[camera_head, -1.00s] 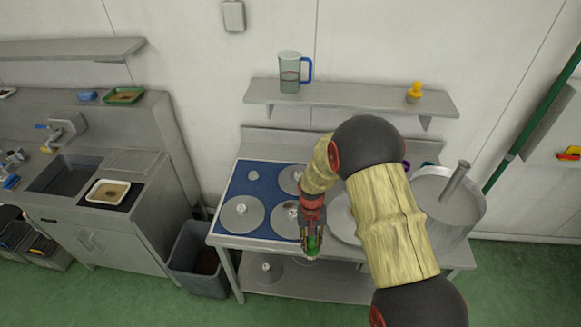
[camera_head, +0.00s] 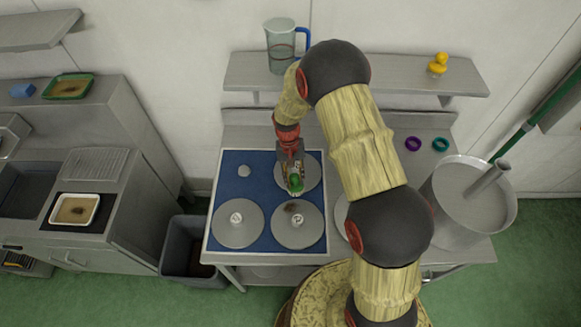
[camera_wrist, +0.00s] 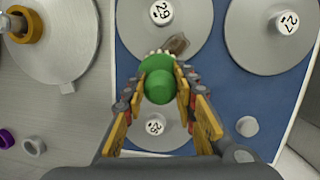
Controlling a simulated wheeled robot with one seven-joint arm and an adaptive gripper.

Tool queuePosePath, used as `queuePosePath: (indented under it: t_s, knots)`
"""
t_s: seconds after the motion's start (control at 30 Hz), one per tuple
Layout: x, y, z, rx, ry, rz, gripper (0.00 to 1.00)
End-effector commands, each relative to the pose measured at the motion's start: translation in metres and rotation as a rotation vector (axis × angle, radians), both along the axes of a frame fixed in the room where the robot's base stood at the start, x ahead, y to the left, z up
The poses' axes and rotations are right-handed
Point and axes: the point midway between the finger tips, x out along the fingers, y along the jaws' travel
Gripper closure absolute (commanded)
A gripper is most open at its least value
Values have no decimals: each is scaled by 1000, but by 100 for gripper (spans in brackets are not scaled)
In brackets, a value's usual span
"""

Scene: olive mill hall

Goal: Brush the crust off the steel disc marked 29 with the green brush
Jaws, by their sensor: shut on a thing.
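My gripper (camera_wrist: 160,88) is shut on the green brush (camera_wrist: 160,80), which also shows in the head view (camera_head: 296,182). The steel disc marked 29 (camera_wrist: 205,28) is at the top of the wrist view, and at the front right of the blue mat in the head view (camera_head: 299,236). A brown crust patch (camera_wrist: 177,44) lies on its rim nearest the brush. The brush's pale bristles show beside this patch; I cannot tell whether they touch the disc. In the head view, my gripper (camera_head: 294,180) is over the rear disc (camera_head: 313,173), behind disc 29.
A disc marked 27 (camera_head: 238,235) lies left of disc 29 on the blue mat (camera_head: 226,192). A small grey knob (camera_head: 244,171) is behind it. Another disc (camera_wrist: 60,65) is partly hidden by my arm in the head view. A large pot (camera_head: 465,200) stands at the right.

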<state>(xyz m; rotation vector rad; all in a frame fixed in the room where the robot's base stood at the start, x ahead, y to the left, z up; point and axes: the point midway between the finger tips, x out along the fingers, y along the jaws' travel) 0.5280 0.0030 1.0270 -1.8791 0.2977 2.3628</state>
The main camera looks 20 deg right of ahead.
Motion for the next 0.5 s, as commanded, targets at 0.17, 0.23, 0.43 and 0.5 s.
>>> queuePosePath:
  t_s: [0.17,0.23,0.43,0.5]
  knots:
    - [-2,0,-7,0,1,0,96]
    - [-3,0,-13,0,1,0,96]
    - [-8,-1,-31,-1,2,0,96]
    - [-9,-2,-38,-1,2,0,96]
